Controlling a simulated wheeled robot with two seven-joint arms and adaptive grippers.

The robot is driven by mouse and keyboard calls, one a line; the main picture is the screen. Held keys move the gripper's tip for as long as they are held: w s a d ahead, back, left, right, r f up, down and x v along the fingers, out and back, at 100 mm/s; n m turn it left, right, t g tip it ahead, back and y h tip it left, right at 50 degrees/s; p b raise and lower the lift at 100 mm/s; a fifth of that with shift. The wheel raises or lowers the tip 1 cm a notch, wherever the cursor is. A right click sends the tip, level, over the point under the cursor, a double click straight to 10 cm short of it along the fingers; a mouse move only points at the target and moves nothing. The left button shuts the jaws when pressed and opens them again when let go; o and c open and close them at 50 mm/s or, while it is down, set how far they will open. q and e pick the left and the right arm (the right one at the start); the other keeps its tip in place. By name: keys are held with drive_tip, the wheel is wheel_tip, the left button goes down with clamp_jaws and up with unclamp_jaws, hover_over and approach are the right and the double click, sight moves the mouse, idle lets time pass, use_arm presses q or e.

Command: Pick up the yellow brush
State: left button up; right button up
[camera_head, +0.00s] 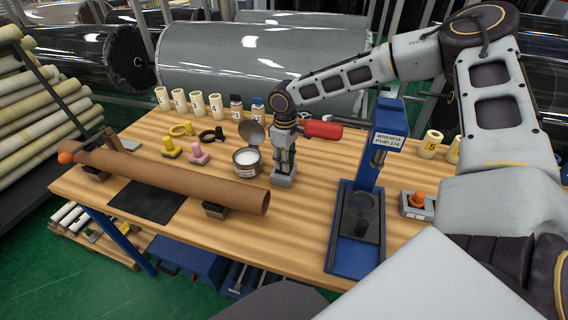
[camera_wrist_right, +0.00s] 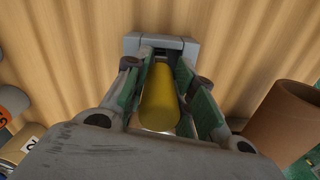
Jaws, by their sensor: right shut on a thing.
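My right gripper (camera_head: 284,165) points down at the middle of the table, beside an open tin. In the right wrist view its green-lined fingers (camera_wrist_right: 165,65) are closed on the sides of a yellow cylinder (camera_wrist_right: 160,98), which looks like the handle of the yellow brush. The cylinder's far end is at a grey block (camera_wrist_right: 187,46); whether it stands in the block or is clear of it, I cannot tell. In the head view the grey block (camera_head: 283,181) is right under the fingers, and they hide the yellow handle. My left gripper is out of view.
The open tin (camera_head: 247,162) with its raised lid is just left of the gripper. A long brown tube (camera_head: 165,180) lies on supports at the left front. A blue press (camera_head: 362,220) stands to the right. Yellow (camera_head: 171,147) and pink (camera_head: 199,153) pieces lie farther left.

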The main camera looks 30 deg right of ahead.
drive_tip(key=shift+c, duration=0.4)
drive_tip(key=shift+r, duration=0.7)
use_arm(q)
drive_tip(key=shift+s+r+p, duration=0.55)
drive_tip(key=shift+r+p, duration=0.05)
drive_tip(key=shift+p, duration=0.25)
use_arm(e)
wheel_tip(320, 180, up, 27)
drive_tip(key=shift+f, duration=0.15)
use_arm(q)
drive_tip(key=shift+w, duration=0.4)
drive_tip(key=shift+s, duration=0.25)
